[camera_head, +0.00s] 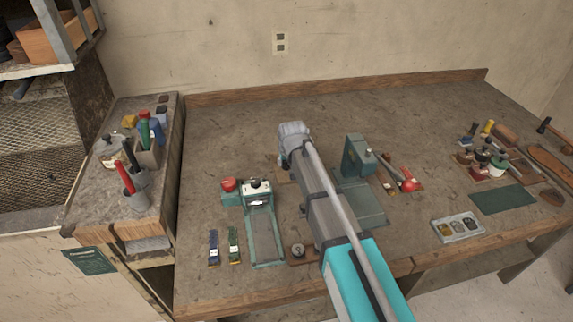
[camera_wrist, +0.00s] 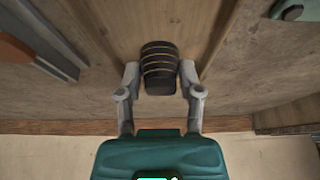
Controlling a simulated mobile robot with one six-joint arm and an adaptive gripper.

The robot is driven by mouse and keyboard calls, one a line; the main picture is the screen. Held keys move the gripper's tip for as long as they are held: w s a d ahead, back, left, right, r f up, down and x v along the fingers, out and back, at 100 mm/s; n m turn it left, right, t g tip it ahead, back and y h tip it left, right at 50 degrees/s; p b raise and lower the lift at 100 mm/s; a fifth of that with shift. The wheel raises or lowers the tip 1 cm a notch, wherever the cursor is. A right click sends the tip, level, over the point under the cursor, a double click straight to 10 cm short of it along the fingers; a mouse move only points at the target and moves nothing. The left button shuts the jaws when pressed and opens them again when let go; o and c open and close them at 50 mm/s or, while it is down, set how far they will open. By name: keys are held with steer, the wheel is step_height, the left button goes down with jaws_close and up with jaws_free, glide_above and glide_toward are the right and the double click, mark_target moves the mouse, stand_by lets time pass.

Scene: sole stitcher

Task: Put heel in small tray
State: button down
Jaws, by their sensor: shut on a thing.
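My gripper (camera_wrist: 160,76) is shut on a dark block with pale bands across it, which looks like the heel (camera_wrist: 159,68). The heel sits between the two grey fingertips, over a long wooden strip; I cannot tell whether it touches the strip. In the head view my own arm crosses the middle of the bench, and neither the fingertips nor the held heel can be made out. A small grey tray (camera_head: 442,238) lies near the front right of the bench, with several small pieces in its compartments.
A green machine (camera_head: 263,240) stands left of my arm, and another green device (camera_head: 355,158) stands just right of it. A dark green mat (camera_head: 503,199) and several tools lie at the right. A side bench (camera_head: 85,190) holds cups of tools.

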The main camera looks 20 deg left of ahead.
steer(key=shift+f, duration=0.1)
steer(key=shift+c, duration=1.2)
jaws_free()
steer(key=p+v, duration=1.1)
steer(key=v, duration=0.1)
steer(key=shift+r, duration=0.3)
stand_by(0.5)
